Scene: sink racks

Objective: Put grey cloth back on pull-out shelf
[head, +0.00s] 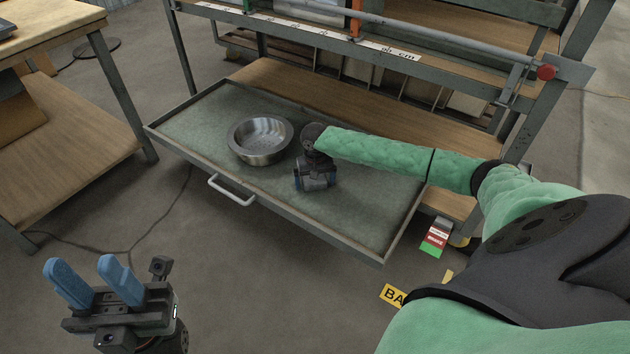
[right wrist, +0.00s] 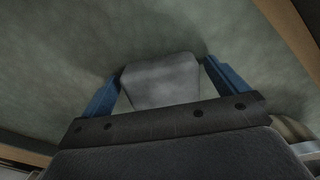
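The pull-out shelf (head: 194,124) is a shallow green-grey tray, drawn out from the bench. My right gripper (head: 315,188) points down over its right half, beside a metal bowl. In the right wrist view, a grey block-like thing, seemingly the folded grey cloth (right wrist: 160,80), sits between the blue fingers of the right gripper (right wrist: 162,68). The fingers stand wide apart, with a narrow gap beside it at the right; whether it rests on the shelf surface is hard to tell. The head view hides it. My left gripper (head: 95,283) is open and empty over the floor.
The metal bowl (head: 260,139) stands on the shelf just left of my right gripper. The shelf has a raised rim and a front handle (head: 232,191). The bench (head: 440,88) rises behind.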

